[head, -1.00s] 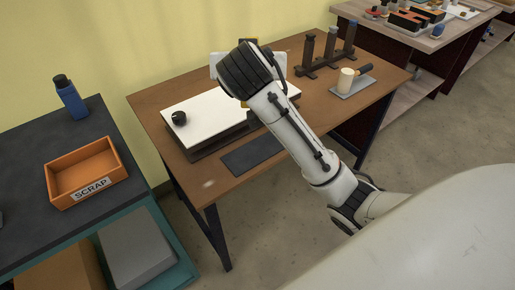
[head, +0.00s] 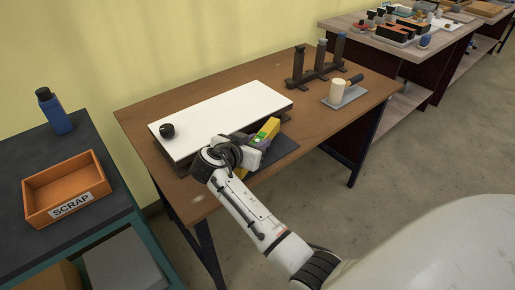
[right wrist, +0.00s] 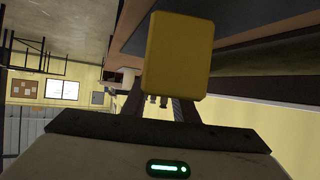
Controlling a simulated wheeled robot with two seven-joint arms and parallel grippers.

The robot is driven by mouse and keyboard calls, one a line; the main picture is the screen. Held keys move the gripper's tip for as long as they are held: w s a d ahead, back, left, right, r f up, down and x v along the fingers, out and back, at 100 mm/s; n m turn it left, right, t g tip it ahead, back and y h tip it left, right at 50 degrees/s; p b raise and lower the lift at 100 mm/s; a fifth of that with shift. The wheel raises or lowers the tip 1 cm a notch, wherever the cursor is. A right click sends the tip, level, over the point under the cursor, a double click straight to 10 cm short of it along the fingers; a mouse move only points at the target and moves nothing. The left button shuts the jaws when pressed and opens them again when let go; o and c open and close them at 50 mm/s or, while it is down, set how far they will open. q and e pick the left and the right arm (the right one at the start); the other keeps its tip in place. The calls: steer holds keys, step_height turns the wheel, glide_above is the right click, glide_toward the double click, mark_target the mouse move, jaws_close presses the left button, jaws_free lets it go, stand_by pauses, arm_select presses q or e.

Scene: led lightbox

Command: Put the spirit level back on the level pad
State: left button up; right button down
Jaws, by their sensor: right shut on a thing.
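The spirit level (head: 270,127) is yellow with a green vial. My right gripper (head: 257,143) is shut around its middle, hiding part of it. In the right wrist view, a yellow end of the level (right wrist: 176,55) rises between the fingers of the gripper (right wrist: 158,102). The level pad (head: 284,150) is a dark flat mat in front of the lightbox. The level is over or on the pad's left part, and I cannot tell whether it touches. My left gripper is not in view.
The white-topped lightbox (head: 222,112) with a black knob (head: 167,130) is just behind the gripper. A dark rack of upright tools (head: 318,70) and a grey plate with a cream cylinder (head: 338,92) stand at the right. An orange scrap bin (head: 65,190) is on the left bench.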

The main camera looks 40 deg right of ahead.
step_height(320, 180, down, 2)
steer(key=shift+f, duration=0.15)
steer(key=shift+f, duration=0.2)
steer(key=c, duration=1.4)
jaws_free()
